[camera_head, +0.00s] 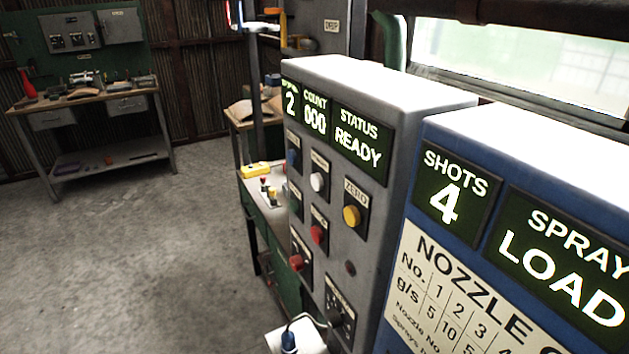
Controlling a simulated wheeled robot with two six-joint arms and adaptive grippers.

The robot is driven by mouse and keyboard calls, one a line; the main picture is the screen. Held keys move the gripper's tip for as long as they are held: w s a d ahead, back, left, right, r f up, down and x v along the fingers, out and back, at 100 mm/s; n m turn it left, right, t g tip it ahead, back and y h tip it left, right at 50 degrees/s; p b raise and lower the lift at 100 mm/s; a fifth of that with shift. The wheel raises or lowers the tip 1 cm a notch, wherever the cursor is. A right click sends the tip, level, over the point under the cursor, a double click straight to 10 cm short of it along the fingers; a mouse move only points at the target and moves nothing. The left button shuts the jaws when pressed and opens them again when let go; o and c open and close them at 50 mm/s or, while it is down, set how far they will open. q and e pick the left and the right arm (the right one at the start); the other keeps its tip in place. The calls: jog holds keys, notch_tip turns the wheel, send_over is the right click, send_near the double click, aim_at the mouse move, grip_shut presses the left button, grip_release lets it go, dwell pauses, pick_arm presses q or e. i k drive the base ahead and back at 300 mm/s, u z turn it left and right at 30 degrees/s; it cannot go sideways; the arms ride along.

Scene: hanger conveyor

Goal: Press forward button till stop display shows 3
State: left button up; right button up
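A grey control cabinet (375,180) stands right of the middle in the head view, seen at a slant. Its leftmost display (290,103) shows 2 under a small label that is hard to read at this angle. Beside it the count display (315,118) reads 000 and the status display (358,145) reads READY. Below are a blue button (292,157), a white button (317,182), a yellow button (351,215) under ZERO and a red button (317,234). I cannot tell which one is the forward button. Neither gripper is in view.
A blue cabinet (405,290) with SHOTS 4 and SPRAY LOAD displays stands close at the right. A green bench (262,222) with a yellow control box (256,169) is behind the grey cabinet. A workbench (90,100) stands at the back left. The concrete floor at left is clear.

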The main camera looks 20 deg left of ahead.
aim_at(316, 179)
jog(key=z, duration=1.35)
jog(key=k, duration=1)
jog(key=u, duration=1.45)
jog(key=i, duration=0.5)
